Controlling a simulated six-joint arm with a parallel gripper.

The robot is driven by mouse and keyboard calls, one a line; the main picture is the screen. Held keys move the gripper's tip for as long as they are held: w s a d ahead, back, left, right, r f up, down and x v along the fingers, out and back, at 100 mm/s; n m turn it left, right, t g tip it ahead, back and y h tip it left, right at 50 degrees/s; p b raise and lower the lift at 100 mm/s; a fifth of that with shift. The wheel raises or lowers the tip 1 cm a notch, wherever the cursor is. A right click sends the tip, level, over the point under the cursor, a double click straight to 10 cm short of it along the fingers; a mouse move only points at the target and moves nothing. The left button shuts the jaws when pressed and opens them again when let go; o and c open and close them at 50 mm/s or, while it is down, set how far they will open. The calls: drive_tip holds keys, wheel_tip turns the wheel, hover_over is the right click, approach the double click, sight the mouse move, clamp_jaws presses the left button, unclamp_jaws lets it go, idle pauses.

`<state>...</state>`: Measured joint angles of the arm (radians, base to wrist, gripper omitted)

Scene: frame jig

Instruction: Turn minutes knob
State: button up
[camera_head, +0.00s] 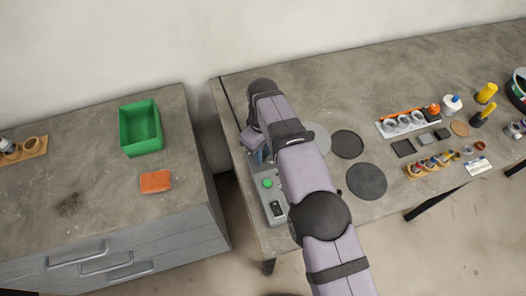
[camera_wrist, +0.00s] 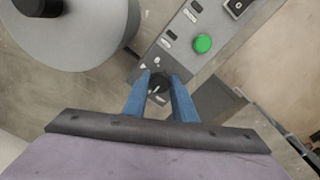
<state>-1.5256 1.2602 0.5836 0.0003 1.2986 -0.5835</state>
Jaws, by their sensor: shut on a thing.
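The minutes knob (camera_wrist: 158,84) is a small dark round knob on a grey control panel (camera_wrist: 184,45). It sits between the two blue fingers of my gripper (camera_wrist: 160,88) in the wrist view, and the gripper is shut on it. In the head view my arm covers the knob and most of the fingers. A green button (camera_wrist: 203,43) is on the same panel, further along from the knob; it also shows in the head view (camera_head: 267,183). Small labels and white marks lie beside the knob. Which way the knob points is too small to tell.
A large grey disc (camera_wrist: 75,40) with a black knob stands beside the panel. A black switch (camera_head: 276,208) is at the panel's near end. Dark round pads (camera_head: 366,181) and several small parts lie to the right. A green bin (camera_head: 141,130) and orange block (camera_head: 156,181) are on the left cabinet.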

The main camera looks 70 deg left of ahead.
drive_tip(key=o, duration=1)
drive_tip(key=shift+o, duration=0.2)
drive_tip(key=shift+r, duration=0.1)
drive_tip(key=shift+r+b, duration=0.5)
drive_tip(key=shift+r, duration=3.1)
